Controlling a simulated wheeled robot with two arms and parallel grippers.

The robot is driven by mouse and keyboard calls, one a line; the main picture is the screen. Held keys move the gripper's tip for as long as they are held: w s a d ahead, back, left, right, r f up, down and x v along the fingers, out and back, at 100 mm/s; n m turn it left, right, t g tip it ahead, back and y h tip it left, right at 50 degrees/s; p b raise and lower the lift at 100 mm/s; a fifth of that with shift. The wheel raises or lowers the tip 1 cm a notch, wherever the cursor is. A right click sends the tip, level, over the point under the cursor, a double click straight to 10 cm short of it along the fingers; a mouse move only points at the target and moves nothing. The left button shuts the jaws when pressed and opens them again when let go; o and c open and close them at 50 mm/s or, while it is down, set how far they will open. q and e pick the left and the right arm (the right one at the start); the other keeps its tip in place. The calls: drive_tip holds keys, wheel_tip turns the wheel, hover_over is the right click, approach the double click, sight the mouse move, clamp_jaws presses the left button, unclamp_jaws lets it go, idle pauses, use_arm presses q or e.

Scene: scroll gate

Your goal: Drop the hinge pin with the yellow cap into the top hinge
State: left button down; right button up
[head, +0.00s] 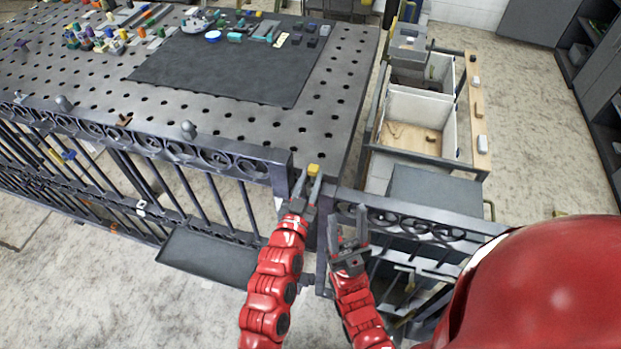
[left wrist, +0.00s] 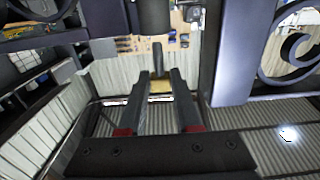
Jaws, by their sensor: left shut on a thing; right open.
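The hinge pin's yellow cap (head: 313,169) shows between the fingertips of my left gripper (head: 312,180), at the gap between the fence and the scroll gate (head: 440,233). In the left wrist view the yellow cap (left wrist: 160,87) is between the two fingers, with the grey pin shaft (left wrist: 158,57) extending from it. A dark cylinder (left wrist: 155,16), apparently a hinge barrel, is in line beyond the shaft; I cannot tell whether they touch. The top hinge is not clear in the head view. My right gripper (head: 348,232) is open and empty, lower, by the gate's left end.
The scrolled fence (head: 180,150) runs left along a perforated metal table (head: 335,120) with a dark mat (head: 215,75). Several small coloured parts and tools sit at its back. A dark tray (head: 208,258) is below the fence. A cart with an open bin (head: 418,125) stands behind the gate.

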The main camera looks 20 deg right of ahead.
use_arm(q)
drive_tip(key=shift+s, duration=0.1)
idle(0.5)
drive_tip(key=shift+a+f+b, duration=0.1)
drive_tip(key=shift+f+b, duration=1.8)
drive_tip(key=shift+f, duration=0.1)
idle(0.6)
drive_tip(key=c, duration=0.5)
unclamp_jaws()
drive_tip(key=shift+s, duration=0.1)
drive_tip(key=b, duration=0.5)
approach(310, 191)
drive_tip(key=s+a+r, duration=0.1)
drive_tip(key=s+a, duration=0.2)
drive_tip(key=s, duration=0.1)
drive_tip(key=shift+s+a+r+p, duration=0.15)
drive_tip(key=shift+s+a+p, duration=0.15)
drive_tip(key=shift+s, duration=0.25)
drive_tip(key=shift+s+a+r+p, duration=0.1)
drive_tip(key=shift+s+a+p, duration=0.1)
drive_tip(key=shift+s+p, duration=0.25)
drive_tip(key=shift+s+a+r+p, duration=0.15)
drive_tip(key=shift+s+a+p, duration=0.1)
drive_tip(key=shift+s, duration=0.35)
